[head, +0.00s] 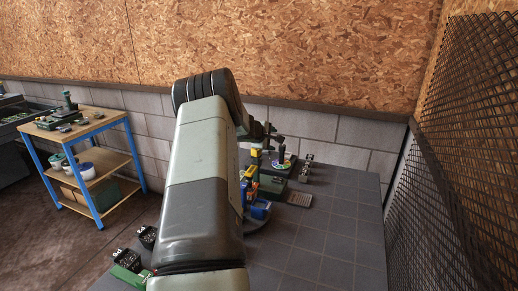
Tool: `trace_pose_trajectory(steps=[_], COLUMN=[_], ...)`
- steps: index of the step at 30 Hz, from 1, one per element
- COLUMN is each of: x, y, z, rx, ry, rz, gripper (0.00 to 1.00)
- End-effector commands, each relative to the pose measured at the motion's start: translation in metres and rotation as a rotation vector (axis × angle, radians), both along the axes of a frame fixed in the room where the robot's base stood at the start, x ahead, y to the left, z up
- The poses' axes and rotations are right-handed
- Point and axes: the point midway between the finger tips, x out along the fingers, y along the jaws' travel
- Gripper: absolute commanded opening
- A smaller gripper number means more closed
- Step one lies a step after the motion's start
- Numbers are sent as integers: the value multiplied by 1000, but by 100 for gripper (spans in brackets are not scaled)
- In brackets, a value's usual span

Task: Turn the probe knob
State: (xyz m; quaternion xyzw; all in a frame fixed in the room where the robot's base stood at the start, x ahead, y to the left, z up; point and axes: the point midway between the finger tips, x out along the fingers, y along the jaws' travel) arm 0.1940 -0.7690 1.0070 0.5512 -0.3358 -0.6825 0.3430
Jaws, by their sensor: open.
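My arm fills the middle of the head view. The dark end of my gripper (264,131) shows just beyond the arm's upper bend, above the far part of the grey table. Its jaws are open, and I see nothing held between them. Below it is a small machine with a green base (272,184) and yellow, blue and dark parts, partly hidden behind my arm. I cannot make out the probe knob at this size, or whether my gripper touches anything.
The grey tiled table (325,235) is clear at the front right. A flat grey-red piece (299,198) lies beside the machine. Small dark and green devices (128,262) sit at the front left. A wire mesh (450,170) stands at the right, and a blue-legged shelf (85,160) at the left.

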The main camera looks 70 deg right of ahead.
Motion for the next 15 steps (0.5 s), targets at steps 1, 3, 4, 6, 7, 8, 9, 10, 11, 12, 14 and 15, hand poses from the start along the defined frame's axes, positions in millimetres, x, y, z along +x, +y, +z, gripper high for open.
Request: trace_pose_trajectory(steps=[1, 3, 4, 6, 7, 8, 9, 10, 11, 12, 14, 15], x=[19, 37, 43, 53, 55, 58, 61, 63, 64, 66, 67, 68], y=[21, 46, 55, 74, 81, 87, 95, 101, 105, 110, 116, 118], z=[-7, -12, -14, -19, -22, -25, -28, -31, -33, -35, -37, -37], rx=[12, 5, -3, -31, -45, -60, -80, -94, -108, -124, -143, -151], ry=[274, 658, 793, 1030, 1105, 1169, 1236, 1277, 1311, 1346, 1382, 1395], rz=[111, 241, 277, 323, 331, 336, 336, 337, 335, 331, 329, 325], gripper=[62, 62, 62, 62, 62, 62, 62, 62, 62, 62, 62, 62])
